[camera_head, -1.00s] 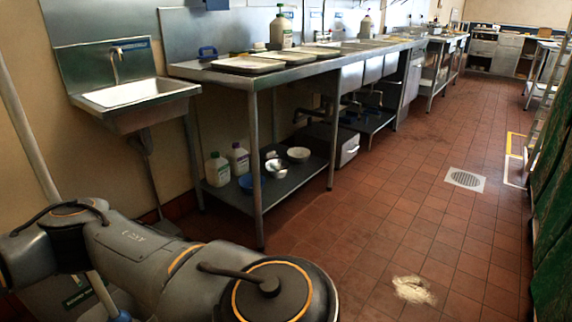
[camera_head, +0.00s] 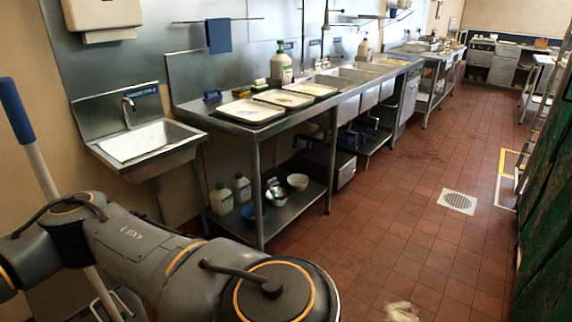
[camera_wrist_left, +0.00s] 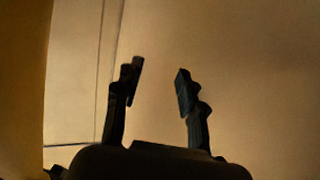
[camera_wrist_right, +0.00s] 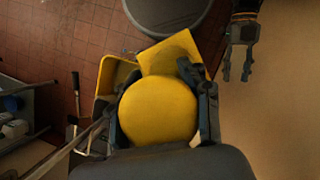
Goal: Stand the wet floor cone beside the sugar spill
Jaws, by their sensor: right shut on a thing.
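The sugar spill (camera_head: 403,311) is a pale patch on the red tile floor, cut by the bottom edge of the head view. In the right wrist view, my right gripper (camera_wrist_right: 160,88) is shut on the yellow wet floor cone (camera_wrist_right: 158,108). Its rounded yellow part lies between the fingers, with flat yellow parts beyond; the rest is hidden. The cone does not show in the head view. My left gripper (camera_wrist_left: 157,76) is open and empty in front of a plain tan surface. It also shows at the upper right of the right wrist view (camera_wrist_right: 238,65).
A steel counter (camera_head: 262,128) with trays and a lower shelf runs along the left wall, beside a hand sink (camera_head: 150,140). A pole with a blue grip (camera_head: 16,110) stands at far left. A floor drain (camera_head: 457,202) lies in the open tiled aisle. Green covering (camera_head: 545,240) borders the right.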

